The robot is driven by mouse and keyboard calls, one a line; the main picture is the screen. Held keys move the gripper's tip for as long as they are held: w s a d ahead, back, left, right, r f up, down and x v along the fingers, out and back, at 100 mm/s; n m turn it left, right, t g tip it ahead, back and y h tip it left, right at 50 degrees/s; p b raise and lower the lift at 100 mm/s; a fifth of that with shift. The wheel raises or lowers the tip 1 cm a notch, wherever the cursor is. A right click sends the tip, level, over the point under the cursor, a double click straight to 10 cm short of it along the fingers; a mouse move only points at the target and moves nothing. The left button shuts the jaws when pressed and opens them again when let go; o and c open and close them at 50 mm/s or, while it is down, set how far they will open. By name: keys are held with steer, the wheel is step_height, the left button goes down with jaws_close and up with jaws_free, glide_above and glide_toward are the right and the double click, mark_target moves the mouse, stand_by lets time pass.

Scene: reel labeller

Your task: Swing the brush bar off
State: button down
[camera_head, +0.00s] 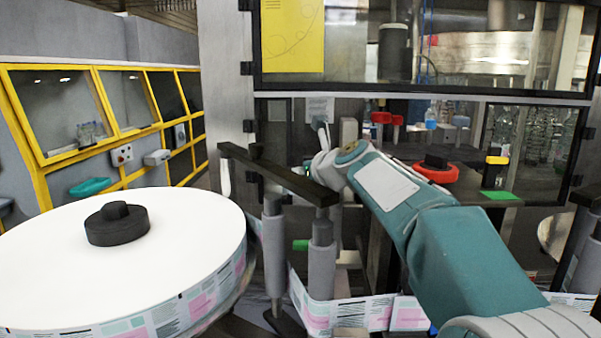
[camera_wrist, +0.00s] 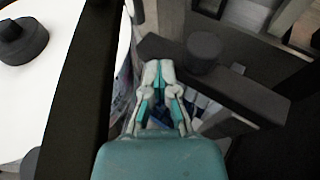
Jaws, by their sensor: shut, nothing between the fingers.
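A dark bar (camera_head: 285,176) lies across above two grey rollers in the head view; I take it to be the brush bar, but its bristles cannot be made out. My gripper (camera_wrist: 158,66) shows in the wrist view with its fingers together and empty. Beside it on the right is a dark bar (camera_wrist: 240,94) with a round dark knob (camera_wrist: 204,52). I cannot tell whether this is the same bar, or whether the fingertips touch it. In the head view my arm comes in from the right and hides my fingers.
A large white label reel (camera_head: 60,240) with a black hub (camera_head: 117,224) fills the left. Grey rollers (camera_head: 321,262) stand under the bar, with the label web (camera_head: 350,316) running past. A red ring-shaped part (camera_head: 436,174) lies right of my arm. Glass panels close the back.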

steer(key=v, duration=1.1)
steer(key=shift+s+d, duration=0.25)
steer(key=shift+s, duration=0.1)
steer(key=shift+s+a, duration=0.1)
